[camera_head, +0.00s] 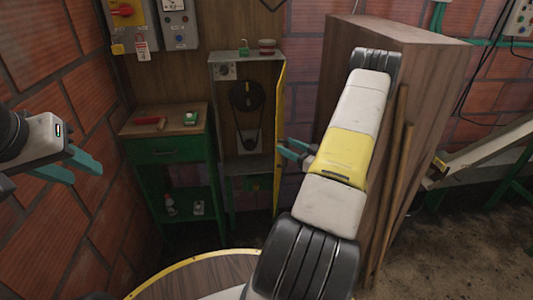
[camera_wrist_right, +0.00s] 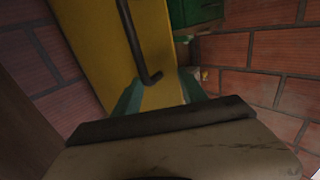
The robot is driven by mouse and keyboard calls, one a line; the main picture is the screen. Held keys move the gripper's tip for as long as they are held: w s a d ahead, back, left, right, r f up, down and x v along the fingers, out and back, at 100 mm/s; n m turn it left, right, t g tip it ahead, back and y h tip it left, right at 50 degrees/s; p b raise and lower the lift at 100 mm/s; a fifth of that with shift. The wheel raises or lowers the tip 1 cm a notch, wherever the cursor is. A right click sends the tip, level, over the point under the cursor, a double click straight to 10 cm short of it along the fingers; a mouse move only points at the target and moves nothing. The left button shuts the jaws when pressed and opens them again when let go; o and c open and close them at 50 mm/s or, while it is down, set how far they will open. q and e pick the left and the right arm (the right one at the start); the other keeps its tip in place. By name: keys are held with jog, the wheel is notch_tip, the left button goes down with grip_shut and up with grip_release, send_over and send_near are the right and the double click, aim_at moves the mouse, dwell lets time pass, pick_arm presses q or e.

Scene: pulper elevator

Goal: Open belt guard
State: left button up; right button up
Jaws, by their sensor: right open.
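The belt guard (camera_head: 280,130) is a yellow panel on the right side of a grey cabinet (camera_head: 222,150). It stands swung open and shows nearly edge-on, with a dark pulley (camera_head: 246,96) and belt exposed inside. My right gripper (camera_head: 291,149) is on the right, outer side of the guard, partly hidden by my arm. In the right wrist view the yellow guard (camera_wrist_right: 95,40) fills the upper middle, and its dark bar handle (camera_wrist_right: 135,40) ends near the open fingers (camera_wrist_right: 160,90). No grip on it shows. My left gripper (camera_head: 75,168) is open and empty at the far left.
A green workbench (camera_head: 165,155) with small items stands left of the cabinet. A tall wooden box (camera_head: 400,45) stands right, close to my right arm. Electrical boxes (camera_head: 178,25) hang above the bench. A round yellow-rimmed wooden surface (camera_head: 200,275) lies in front. Brick wall is close on the left.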

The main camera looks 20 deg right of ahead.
jog(key=s+a+r, duration=0.1)
jog(key=s+a, duration=0.6)
jog(key=s, duration=0.3)
jog(key=shift+s+a, duration=0.15)
jog(key=shift+s, duration=0.1)
